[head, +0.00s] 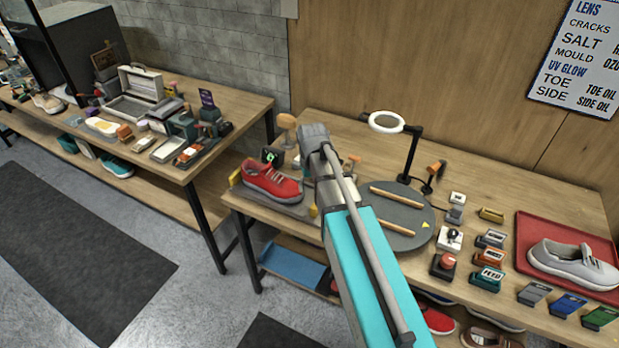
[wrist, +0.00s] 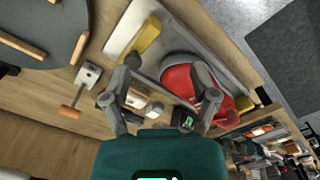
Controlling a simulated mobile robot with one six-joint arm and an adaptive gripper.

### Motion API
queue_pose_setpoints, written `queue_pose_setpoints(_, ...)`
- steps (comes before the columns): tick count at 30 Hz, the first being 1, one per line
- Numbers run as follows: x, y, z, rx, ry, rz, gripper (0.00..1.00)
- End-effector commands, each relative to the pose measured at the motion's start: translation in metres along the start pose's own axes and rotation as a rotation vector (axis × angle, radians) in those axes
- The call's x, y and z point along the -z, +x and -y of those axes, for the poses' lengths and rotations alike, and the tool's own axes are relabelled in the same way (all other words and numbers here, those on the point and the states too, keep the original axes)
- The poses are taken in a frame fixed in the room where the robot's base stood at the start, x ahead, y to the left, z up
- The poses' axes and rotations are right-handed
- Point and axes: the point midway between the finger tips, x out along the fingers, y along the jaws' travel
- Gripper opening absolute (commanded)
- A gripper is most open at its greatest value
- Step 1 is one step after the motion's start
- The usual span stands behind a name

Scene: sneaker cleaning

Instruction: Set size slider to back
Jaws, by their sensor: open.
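I cannot make out a part labelled as the size slider. A red sneaker (head: 270,180) sits on a grey fixture plate (head: 296,207) at the left of the near bench, with a yellow block at either end. In the wrist view the sneaker (wrist: 180,82) lies beyond my fingers, with one yellow block (wrist: 146,42) at upper left and another (wrist: 262,95) at right. My gripper (wrist: 165,68) is open and empty, its fingers spread above the fixture area. In the head view my arm hides the gripper.
A round turntable (head: 405,234) with wooden bars and a ring lamp (head: 386,122) stand right of my arm. Several labelled blocks and a red tray (head: 540,222) with a grey sneaker (head: 575,265) are farther right.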

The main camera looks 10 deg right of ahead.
Motion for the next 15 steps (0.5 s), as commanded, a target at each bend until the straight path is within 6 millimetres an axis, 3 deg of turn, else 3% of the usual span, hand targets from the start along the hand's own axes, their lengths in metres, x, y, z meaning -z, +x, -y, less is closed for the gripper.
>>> queue_pose_setpoints(15,-0.068,0.039,0.005,0.000,0.024,0.000,0.76)
